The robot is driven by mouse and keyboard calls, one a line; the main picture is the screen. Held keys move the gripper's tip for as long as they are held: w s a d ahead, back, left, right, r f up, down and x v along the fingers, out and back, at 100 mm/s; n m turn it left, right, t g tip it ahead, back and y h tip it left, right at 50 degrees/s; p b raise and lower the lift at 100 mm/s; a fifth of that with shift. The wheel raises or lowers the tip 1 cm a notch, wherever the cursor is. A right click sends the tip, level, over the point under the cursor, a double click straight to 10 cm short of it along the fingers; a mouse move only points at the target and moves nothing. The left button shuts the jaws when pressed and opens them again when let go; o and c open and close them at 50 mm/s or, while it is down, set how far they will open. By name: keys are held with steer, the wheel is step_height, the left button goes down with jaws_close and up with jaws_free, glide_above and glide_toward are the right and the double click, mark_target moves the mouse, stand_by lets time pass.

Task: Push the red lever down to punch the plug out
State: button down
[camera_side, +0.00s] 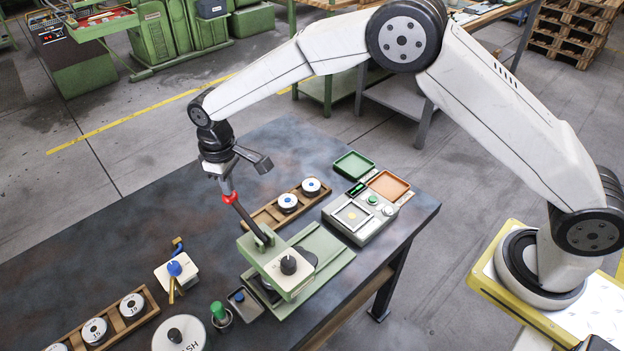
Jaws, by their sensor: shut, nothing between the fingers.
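The green hand press (322,243) stands on the dark bench top. Its dark lever rod (246,221) slants up and to the left from the press head, with a red part (229,198) near its upper end, so the lever is raised. My gripper (225,184) is shut and points down right above the red part. It appears to touch or nearly touch the lever's end, but I cannot tell which. The white press head plate (289,269) carries a black knob. The plug and the piece under the head are hidden.
A wooden rack (268,215) with white discs lies behind the press; another rack (75,336) is at front left. A grey gauge box (360,217), a green tray (354,164) and an orange tray (388,185) stand to the right. The bench's left middle is clear.

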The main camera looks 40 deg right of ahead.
steer(key=shift+r, duration=0.15)
steer(key=shift+r, duration=2.35)
steer(key=shift+d, duration=0.1)
steer(key=shift+s+d+r, duration=0.15)
steer(key=shift+d, duration=0.35)
steer(key=s+d+m+t, duration=0.2)
steer(key=s+d+m, duration=0.4)
steer(key=s+d, duration=1.4)
steer(key=s, duration=0.3)
steer(key=shift+s+d+f+t, duration=0.25)
steer(key=shift+s+d+t, duration=0.05)
steer(key=shift+s+d, duration=0.1)
